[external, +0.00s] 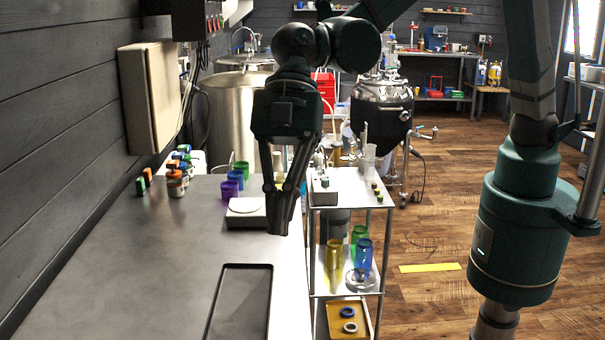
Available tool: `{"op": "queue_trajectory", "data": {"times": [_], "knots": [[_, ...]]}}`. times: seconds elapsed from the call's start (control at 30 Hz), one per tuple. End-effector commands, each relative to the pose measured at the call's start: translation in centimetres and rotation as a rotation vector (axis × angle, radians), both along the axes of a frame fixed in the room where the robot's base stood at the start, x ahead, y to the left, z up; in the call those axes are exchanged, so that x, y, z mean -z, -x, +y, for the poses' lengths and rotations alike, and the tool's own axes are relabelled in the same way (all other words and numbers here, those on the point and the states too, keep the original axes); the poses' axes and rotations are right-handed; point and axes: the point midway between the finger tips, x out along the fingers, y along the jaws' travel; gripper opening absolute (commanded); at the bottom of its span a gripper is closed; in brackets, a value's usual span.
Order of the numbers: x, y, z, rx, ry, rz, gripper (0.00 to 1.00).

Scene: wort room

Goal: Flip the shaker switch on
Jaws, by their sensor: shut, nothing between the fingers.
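My gripper (281,226) points down above the right edge of the metal counter (165,255), and its fingers are shut and empty. Just left of the fingers, a low pale device with a rounded top (246,211) sits on the counter and is partly hidden by my gripper. A grey box-shaped device (325,192) with small green pieces on it stands on the cart, right of my gripper. I cannot tell which of the two is the shaker. The shaker switch is too small or hidden to make out. I cannot tell whether my fingers touch anything.
Purple (229,191), blue and green cups stand behind the pale device. A dark tray (240,303) lies at the counter's front. The metal cart (318,292) holds yellow, green and blue cups on its lower shelf.

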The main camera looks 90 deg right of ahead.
Motion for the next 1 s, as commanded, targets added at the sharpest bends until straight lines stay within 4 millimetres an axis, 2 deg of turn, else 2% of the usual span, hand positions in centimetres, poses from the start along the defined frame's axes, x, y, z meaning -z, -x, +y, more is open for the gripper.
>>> {"op": "queue_trajectory", "data": {"times": [0.3, 0.5, 0.7, 1.0], "knots": [[2.2, -0.9, 5.5, -0.131, -0.026, -0.012, 0.00], [3.3, -1.0, 7.8, -0.189, -0.040, -0.018, 0.00], [3.9, -1.1, 8.9, -0.217, -0.046, -0.022, 0.00], [4.0, -1.1, 9.0, -0.221, -0.047, -0.022, 0.00]]}}
